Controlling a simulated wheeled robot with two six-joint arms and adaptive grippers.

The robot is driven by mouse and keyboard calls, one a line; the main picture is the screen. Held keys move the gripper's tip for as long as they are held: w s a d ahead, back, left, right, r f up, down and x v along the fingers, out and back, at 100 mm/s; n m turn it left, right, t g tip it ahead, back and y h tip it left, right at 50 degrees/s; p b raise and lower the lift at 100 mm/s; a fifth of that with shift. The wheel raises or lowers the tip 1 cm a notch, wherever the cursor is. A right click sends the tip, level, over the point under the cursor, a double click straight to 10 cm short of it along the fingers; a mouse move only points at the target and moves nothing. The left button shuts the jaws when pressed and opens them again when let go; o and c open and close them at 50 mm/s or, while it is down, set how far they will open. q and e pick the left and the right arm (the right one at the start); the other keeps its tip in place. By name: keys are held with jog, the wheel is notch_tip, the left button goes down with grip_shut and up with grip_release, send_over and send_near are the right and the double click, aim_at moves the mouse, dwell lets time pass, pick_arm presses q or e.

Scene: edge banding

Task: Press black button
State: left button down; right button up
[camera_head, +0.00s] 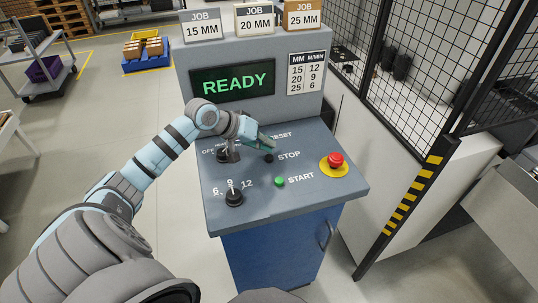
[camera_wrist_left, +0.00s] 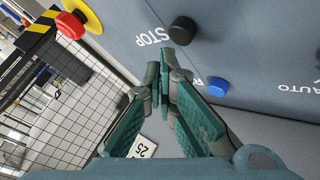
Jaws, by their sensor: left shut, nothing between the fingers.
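The black button (camera_head: 269,158) sits on the sloped grey control panel (camera_head: 300,205), left of the word STOP. It also shows in the left wrist view (camera_wrist_left: 182,30), round and raised, above the fingertips in the picture. My left gripper (camera_head: 268,146) is over the panel, just above the black button in the head view. In the left wrist view its green-padded fingers (camera_wrist_left: 160,75) are closed together and empty. Their tips appear close to the black button, with a gap visible. The blue reset button (camera_wrist_left: 218,86) is beside the fingers; in the head view the gripper hides it. My right gripper is not in view.
A green START button (camera_head: 280,181) and a red emergency stop (camera_head: 336,160) on a yellow base are nearby. Two black selector knobs stand on the panel's left, the lower one (camera_head: 234,198) clear. The screen (camera_head: 232,82) reads READY. A wire fence (camera_head: 430,60) stands at the right.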

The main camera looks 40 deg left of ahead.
aim_at(267, 155)
pick_arm(q)
notch_tip(267, 155, up, 3)
jog(key=p, duration=0.2)
jog(key=shift+f+p, duration=0.1)
jog(key=shift+p, duration=0.3)
jog(key=shift+r+p, duration=0.55)
jog(key=shift+r, duration=0.55)
jog(key=shift+f, duration=0.15)
